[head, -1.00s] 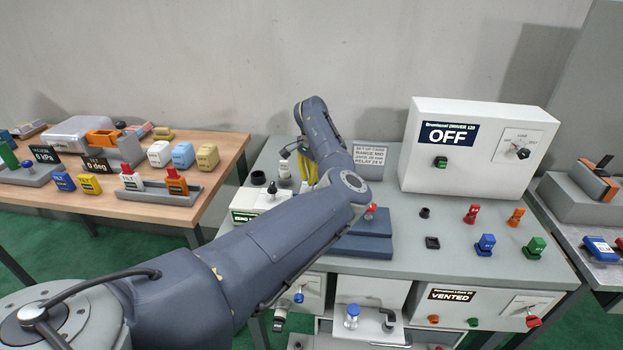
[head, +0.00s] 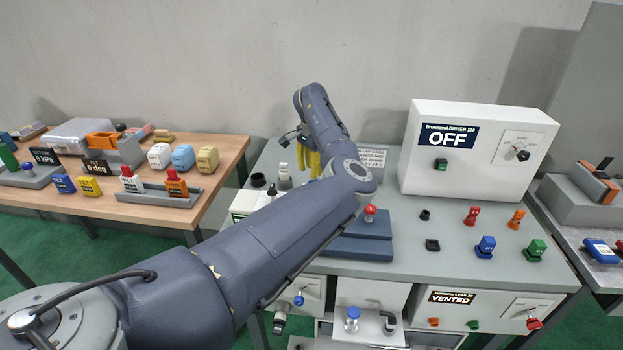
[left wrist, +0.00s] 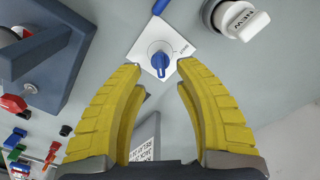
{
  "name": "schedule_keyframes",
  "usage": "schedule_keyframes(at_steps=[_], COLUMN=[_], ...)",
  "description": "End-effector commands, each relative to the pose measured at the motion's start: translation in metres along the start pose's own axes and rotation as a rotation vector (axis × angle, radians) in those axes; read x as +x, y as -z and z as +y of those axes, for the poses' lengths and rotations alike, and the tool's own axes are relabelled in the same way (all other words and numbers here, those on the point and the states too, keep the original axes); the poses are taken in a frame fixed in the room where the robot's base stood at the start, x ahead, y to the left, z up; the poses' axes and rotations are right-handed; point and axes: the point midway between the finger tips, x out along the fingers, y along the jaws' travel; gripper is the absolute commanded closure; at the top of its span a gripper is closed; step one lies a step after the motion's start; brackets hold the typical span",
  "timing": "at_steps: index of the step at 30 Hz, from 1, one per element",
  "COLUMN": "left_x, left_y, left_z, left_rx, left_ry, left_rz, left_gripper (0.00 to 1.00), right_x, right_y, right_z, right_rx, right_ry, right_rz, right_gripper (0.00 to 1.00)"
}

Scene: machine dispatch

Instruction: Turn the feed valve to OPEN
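A blue knob (left wrist: 160,62) on a white square plate (left wrist: 182,48) lies ahead of my fingers in the left wrist view. It appears to be the feed valve, but its small lettering is unreadable. In the head view my arm hides this knob. My left gripper (left wrist: 160,76) is open and empty, its yellow fingertips apart on either side of the plate's lower part. I cannot tell whether they touch anything. In the head view the left gripper (head: 309,162) hangs over the left part of the grey bench, partly behind my arm. My right gripper is not in view.
A white part marked NEW (left wrist: 240,18) stands close on the right in the wrist view. A dark block with a red knob (head: 370,211) is right of my arm. A white OFF box (head: 470,150) stands at the bench's back. A sign (head: 371,155) is behind my arm.

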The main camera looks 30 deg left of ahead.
Motion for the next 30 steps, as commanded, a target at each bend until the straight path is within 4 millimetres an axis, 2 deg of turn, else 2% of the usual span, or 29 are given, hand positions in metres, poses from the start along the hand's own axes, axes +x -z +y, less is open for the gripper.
schedule_keyframes(at_steps=[1, 6, 12, 18, 30], left_x=[-0.011, -0.039, -0.062, -0.073, -0.075], left_y=[0.001, 0.001, 0.000, 0.000, 0.000], left_z=[0.000, 0.000, 0.000, 0.000, 0.001], left_rx=[0.000, 0.001, 0.002, 0.001, 0.001], left_ry=[0.000, -0.001, -0.001, -0.001, -0.001], left_rz=[0.003, 0.002, 0.001, 0.001, 0.000], left_gripper=[0.67, 0.67, 0.67, 0.67, 0.67], right_x=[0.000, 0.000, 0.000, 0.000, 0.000], right_y=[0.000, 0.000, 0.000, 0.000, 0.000], right_z=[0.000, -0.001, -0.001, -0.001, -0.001], right_rx=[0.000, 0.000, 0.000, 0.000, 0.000], right_ry=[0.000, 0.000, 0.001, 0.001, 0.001], right_rz=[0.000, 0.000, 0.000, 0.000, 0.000], right_gripper=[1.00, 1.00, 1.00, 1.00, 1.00])
